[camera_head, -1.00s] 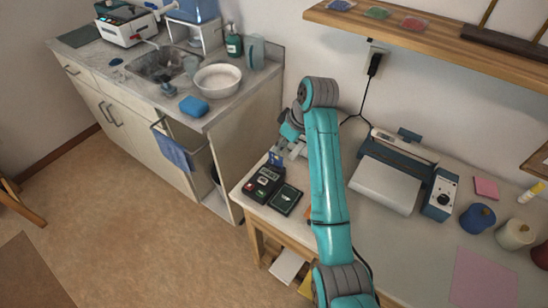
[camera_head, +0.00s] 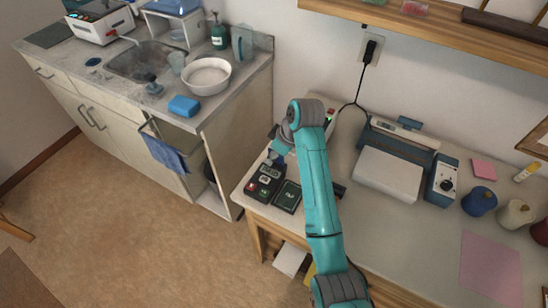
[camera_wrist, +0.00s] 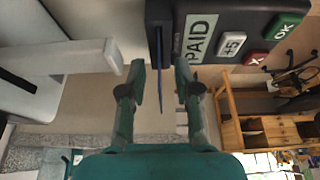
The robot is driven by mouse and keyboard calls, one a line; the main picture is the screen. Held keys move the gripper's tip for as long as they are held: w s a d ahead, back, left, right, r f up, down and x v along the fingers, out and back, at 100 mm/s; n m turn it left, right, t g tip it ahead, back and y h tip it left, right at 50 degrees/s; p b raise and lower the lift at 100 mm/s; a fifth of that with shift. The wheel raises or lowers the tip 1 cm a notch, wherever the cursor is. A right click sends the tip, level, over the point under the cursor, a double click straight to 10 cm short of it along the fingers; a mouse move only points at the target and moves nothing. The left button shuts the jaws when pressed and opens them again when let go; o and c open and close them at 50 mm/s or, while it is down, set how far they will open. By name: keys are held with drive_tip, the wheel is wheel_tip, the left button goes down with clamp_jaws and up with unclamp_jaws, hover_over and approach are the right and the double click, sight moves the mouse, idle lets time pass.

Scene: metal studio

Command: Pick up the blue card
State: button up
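The blue card (camera_wrist: 160,72) shows as a thin blue edge in the wrist view, standing in the slot of a black card terminal (camera_wrist: 236,38) whose screen reads PAID. My gripper (camera_wrist: 161,80) is open, with one finger on each side of the card and a gap visible on both sides. In the head view, my gripper (camera_head: 278,149) is right at the back end of the terminal (camera_head: 264,184), and I cannot make out the card there.
A dark notepad-like item (camera_head: 288,196) lies right of the terminal on the worktable. A laminator-like machine (camera_head: 392,172) stands farther right. A sink counter (camera_head: 228,106) with a white bowl (camera_head: 206,76) is at the left. A wall shelf (camera_head: 440,36) hangs above.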

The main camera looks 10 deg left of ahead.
clamp_jaws()
